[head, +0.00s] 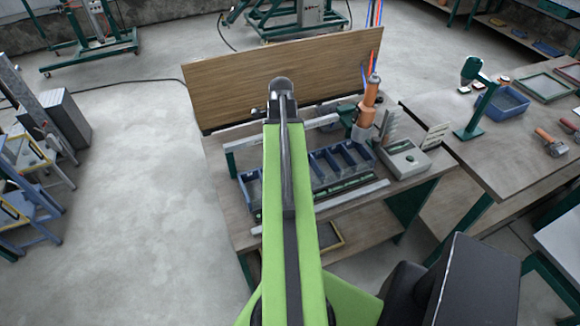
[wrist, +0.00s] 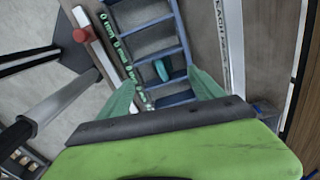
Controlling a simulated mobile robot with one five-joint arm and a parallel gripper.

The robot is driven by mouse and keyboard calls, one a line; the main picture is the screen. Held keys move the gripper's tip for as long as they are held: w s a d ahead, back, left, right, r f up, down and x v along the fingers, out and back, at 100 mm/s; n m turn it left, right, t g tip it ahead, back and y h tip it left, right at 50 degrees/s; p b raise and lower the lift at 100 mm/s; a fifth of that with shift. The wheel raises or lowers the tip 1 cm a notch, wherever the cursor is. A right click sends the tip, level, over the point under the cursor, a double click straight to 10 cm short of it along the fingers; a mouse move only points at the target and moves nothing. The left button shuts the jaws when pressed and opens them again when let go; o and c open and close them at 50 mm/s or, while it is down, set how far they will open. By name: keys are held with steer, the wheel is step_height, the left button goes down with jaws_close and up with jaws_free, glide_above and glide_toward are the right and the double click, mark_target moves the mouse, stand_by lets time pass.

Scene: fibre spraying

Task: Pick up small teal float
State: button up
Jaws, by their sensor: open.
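The small teal float (wrist: 161,70) shows in the wrist view as an oval piece lying in one compartment of the blue divided tray (wrist: 150,23). My gripper (wrist: 161,76) is open in the wrist view, with its two pale green fingers apart on either side of the float in the picture. Nothing is held between them. I cannot tell how far above the float the fingertips are. In the head view the blue tray (head: 311,164) stands on the workbench, partly hidden behind my green arm. The float and the gripper's fingers cannot be made out in the head view.
A wooden backboard (head: 215,85) stands along the bench's far edge. An orange spray tool (head: 369,100) stands right of the tray, by a grey box (head: 404,158). A metal rail (head: 350,195) runs along the tray's front. A second table (head: 500,150) is at the right.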

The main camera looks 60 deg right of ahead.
steer(key=shift+m, duration=0.5)
steer(key=f+b, duration=0.4)
steer(key=s+f+b, duration=0.1)
steer(key=f+b, duration=0.3)
steer(key=d+f+b, duration=0.1)
steer(key=f+b, duration=0.3)
steer(key=shift+s+b, duration=0.15)
steer(key=shift+b, duration=0.15)
steer(key=f+b, duration=0.5)
steer(key=shift+w+a+f, duration=0.1)
steer(key=shift+w+f, duration=0.1)
steer(key=shift+w, duration=0.05)
steer(key=shift+r, duration=0.2)
steer(key=shift+c, duration=0.3)
steer(key=c, duration=1.5)
